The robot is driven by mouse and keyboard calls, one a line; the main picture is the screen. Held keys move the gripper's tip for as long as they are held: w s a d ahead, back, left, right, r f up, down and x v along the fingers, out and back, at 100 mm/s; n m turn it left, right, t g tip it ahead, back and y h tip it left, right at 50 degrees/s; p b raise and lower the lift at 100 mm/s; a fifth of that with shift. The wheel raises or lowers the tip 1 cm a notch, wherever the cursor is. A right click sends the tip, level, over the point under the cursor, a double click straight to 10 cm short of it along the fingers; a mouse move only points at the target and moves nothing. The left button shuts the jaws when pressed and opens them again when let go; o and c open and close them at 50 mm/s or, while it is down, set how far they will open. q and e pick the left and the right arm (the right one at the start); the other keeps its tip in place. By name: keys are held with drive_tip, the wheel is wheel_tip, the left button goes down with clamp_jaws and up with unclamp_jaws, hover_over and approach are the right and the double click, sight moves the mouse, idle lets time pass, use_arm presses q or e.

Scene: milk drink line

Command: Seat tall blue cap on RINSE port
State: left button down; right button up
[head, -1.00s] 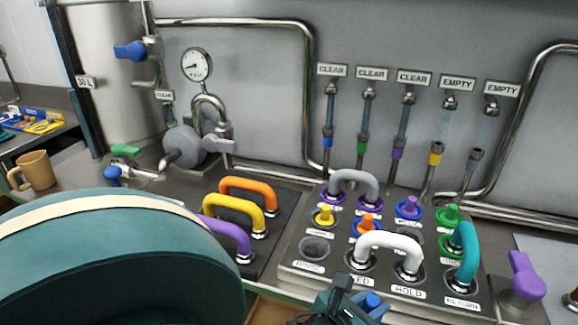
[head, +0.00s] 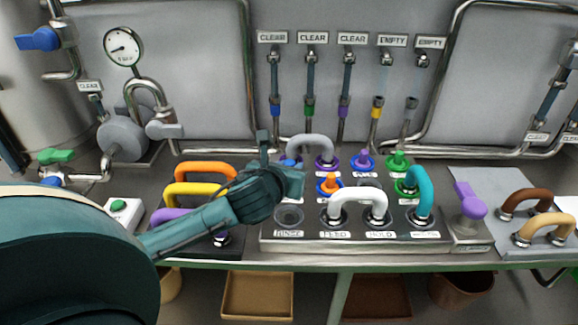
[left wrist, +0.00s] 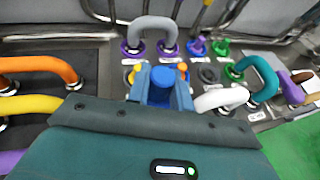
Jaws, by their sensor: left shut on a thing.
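My left gripper (head: 284,168) reaches in from the left over the back left of the port panel. In the left wrist view, its two fingers (left wrist: 162,92) close on the tall blue cap (left wrist: 161,78), whose round top shows between them. In the head view the fingers mostly hide this cap. The RINSE port (head: 289,215) is an open, empty dark round socket at the panel's front left corner, labelled in front. The gripper is above and behind it, with the cap apart from it. My right gripper is not in view.
A white handle-shaped hose (head: 358,197) spans FEED and HOLD beside RINSE. A teal loop (head: 420,185) is at right. Orange, yellow and purple loops (head: 205,170) lie left.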

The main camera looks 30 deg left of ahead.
use_arm(q)
hover_over(289, 218)
wheel_tip(289, 218, down, 8)
drive_tip(key=shift+f, duration=0.25)
drive_tip(key=shift+f+b, duration=0.7)
drive_tip(key=shift+f, duration=1.2)
drive_tip(key=c, duration=1.2)
unclamp_jaws()
drive_tip(key=shift+o, duration=0.2)
drive_tip(key=v, duration=1.3)
drive_tip(key=shift+s+f, duration=0.1)
drive_tip(key=shift+s, duration=0.05)
